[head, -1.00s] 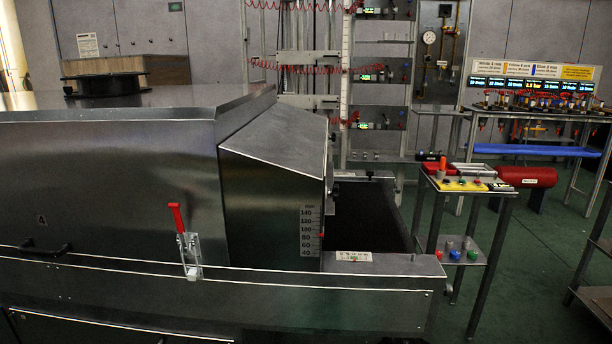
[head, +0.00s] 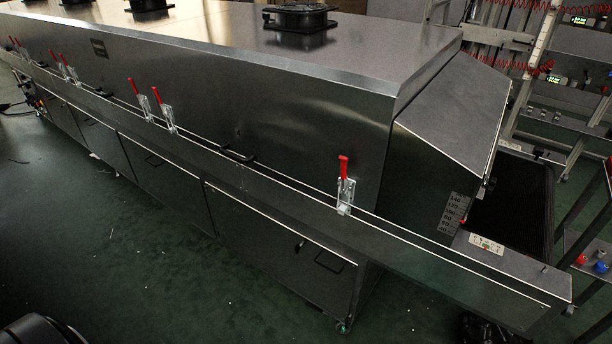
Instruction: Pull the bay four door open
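The tunnel dryer runs from the back left to the right. Its end upper side panel (head: 300,125), which carried a "4" in the earlier view, sits flush; the number is not readable now. A black bar handle (head: 237,156) is at its lower edge. A toggle clamp with an upright red lever (head: 343,168) is at the panel's right end. Another red-levered clamp (head: 165,112) is to the left of the handle. Neither of my grippers shows in view.
A rail (head: 400,240) runs along the dryer's front, with cabinet doors (head: 165,180) below it. A dark conveyor belt (head: 510,200) extends at the right end. Green floor (head: 120,260) in front is mostly clear. A small stand (head: 590,255) is at far right.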

